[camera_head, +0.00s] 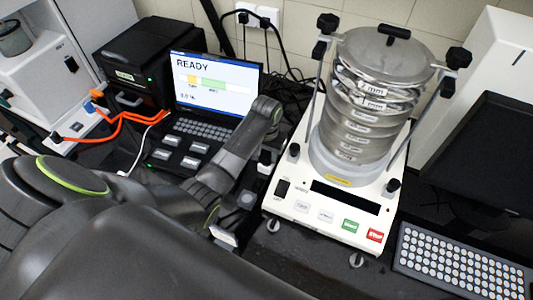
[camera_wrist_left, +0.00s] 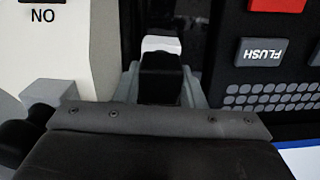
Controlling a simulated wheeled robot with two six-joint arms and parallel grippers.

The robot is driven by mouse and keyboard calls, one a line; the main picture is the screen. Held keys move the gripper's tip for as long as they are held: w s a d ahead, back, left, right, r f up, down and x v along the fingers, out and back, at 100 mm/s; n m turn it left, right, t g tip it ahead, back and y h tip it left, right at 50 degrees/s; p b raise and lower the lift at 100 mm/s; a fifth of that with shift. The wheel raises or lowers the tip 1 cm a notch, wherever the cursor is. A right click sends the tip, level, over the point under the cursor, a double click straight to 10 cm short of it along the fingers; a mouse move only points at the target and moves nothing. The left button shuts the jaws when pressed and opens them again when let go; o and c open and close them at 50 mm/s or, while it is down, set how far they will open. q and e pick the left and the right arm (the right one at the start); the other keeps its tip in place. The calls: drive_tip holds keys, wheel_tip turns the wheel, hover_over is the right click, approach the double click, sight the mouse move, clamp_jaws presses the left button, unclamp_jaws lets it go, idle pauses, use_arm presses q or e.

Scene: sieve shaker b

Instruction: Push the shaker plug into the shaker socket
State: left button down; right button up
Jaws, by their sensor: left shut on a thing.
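My left gripper (camera_wrist_left: 163,88) is shut on a black shaker plug (camera_wrist_left: 160,78), seen between the grey fingers in the left wrist view. A white piece (camera_wrist_left: 161,45) shows just beyond the plug's dark body; I cannot tell whether it is part of the plug or of something behind it. In the head view my left arm reaches over the gap between the laptop and the sieve shaker (camera_head: 330,190), and its wrist largely hides the gripper and plug. I cannot make out the shaker socket for certain. My right gripper is not in view.
The laptop (camera_head: 215,85) reads READY, with several keys beside the gripper, including a FLUSH key (camera_wrist_left: 264,51). The shaker's white base stands close on the other side. A keyboard (camera_head: 455,262) and dark monitor are at the right. Orange cables (camera_head: 110,125) lie at the left.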

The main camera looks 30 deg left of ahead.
use_arm(q)
drive_tip(key=shift+f, duration=0.35)
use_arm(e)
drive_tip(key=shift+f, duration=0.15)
use_arm(q)
drive_tip(key=c, duration=0.9)
unclamp_jaws()
drive_tip(key=shift+o, duration=0.2)
